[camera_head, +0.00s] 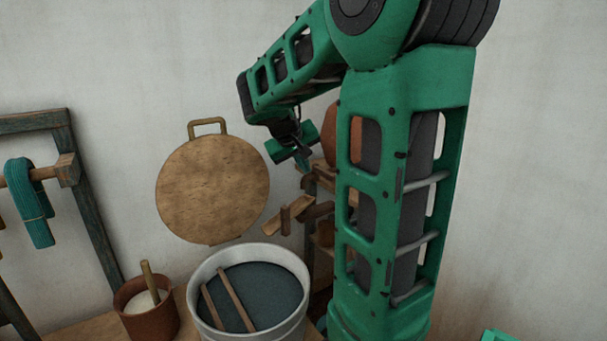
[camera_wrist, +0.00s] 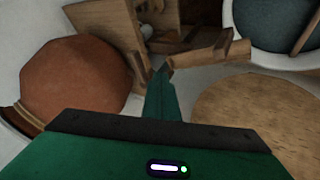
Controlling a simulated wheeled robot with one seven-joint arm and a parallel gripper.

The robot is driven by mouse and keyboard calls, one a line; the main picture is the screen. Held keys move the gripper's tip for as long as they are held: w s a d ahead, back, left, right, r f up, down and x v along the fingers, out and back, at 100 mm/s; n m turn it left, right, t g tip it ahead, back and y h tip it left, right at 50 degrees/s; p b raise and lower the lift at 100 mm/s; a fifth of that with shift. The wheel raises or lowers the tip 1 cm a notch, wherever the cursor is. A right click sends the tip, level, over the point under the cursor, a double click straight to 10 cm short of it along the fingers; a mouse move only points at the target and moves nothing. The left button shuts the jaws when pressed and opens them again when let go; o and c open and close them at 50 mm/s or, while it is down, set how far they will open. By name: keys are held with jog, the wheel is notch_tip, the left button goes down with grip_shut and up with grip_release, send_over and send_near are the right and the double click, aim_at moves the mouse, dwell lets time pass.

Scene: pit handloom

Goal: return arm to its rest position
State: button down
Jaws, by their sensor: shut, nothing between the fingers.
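My green arm is raised and bent, and its column-like links fill the middle right of the head view. My gripper (camera_head: 300,160) hangs at the end of the forearm, in front of the wall and to the right of the round wooden disc (camera_head: 212,188). In the wrist view my gripper (camera_wrist: 161,82) shows its fingers together, with nothing between them. It appears apart from the things around it, though the exact distance to the wooden pieces behind it cannot be told. My arm hides part of the shelf area.
A metal tub (camera_head: 197,300) of dark liquid with two sticks stands below, beside a brown pot (camera_head: 150,318) with white contents. A wooden shelf unit (camera_head: 322,180) with a terracotta vessel (camera_wrist: 75,75) is close by. Teal yarn (camera_head: 30,200) hangs on a frame at left. The upper wall is clear.

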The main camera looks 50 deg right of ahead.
jog(key=shift+s+a+r, duration=0.15)
jog(key=shift+a+r, duration=0.1)
jog(key=shift+r, duration=0.05)
jog(key=s+a+f+g+y, duration=0.1)
jog(key=s+a+f+y, duration=0.3)
jog(key=s+a, duration=0.5)
jog(key=s+a+f+g+y, duration=0.1)
jog(key=s+a+f+y, duration=0.2)
jog(key=s+a+f, duration=0.3)
jog(key=s+a, duration=0.4)
jog(key=s, duration=0.4)
jog(key=shift+s+a+f+m+g+y, duration=0.15)
jog(key=shift+s+f+m+g+y, duration=0.15)
jog(key=shift+f+m+y, duration=0.1)
jog(key=shift+w, duration=0.1)
jog(key=shift+w+f, duration=0.2)
jog(key=shift+w, duration=0.4)
